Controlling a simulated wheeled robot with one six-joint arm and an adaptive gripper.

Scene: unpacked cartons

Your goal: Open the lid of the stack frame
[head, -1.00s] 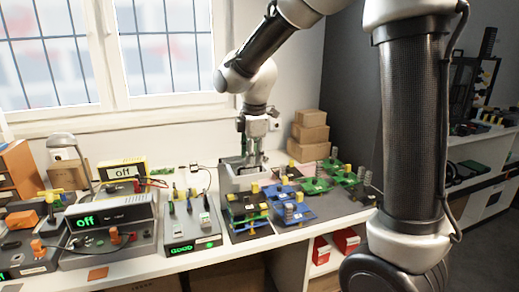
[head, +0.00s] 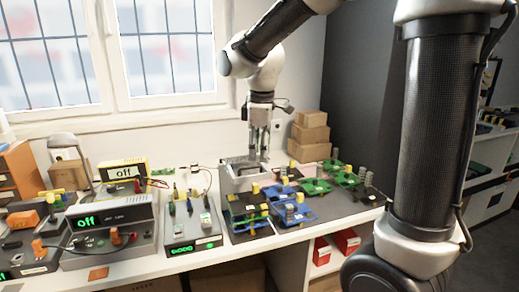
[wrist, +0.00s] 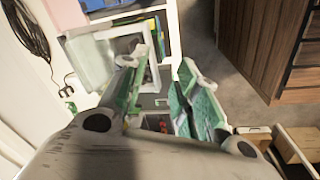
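The stack frame appears to be the grey open-topped box (head: 250,184) on the bench below my gripper (head: 259,156). It also shows in the wrist view as a grey rectangular frame (wrist: 152,76), partly hidden by my fingers. A pale translucent panel (wrist: 92,62) stands beside it there; it looks like the lid, but I cannot tell its exact angle. My gripper has its two green-padded fingers apart, with nothing between them. The fingertips are over the box's right rear part; contact is unclear.
Blue and green boards with yellow knobs (head: 293,213) lie right and front of the box. A tester with a green display (head: 190,228) stands to the left. Stacked cardboard boxes (head: 310,134) are behind right. Cables run along the wall side.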

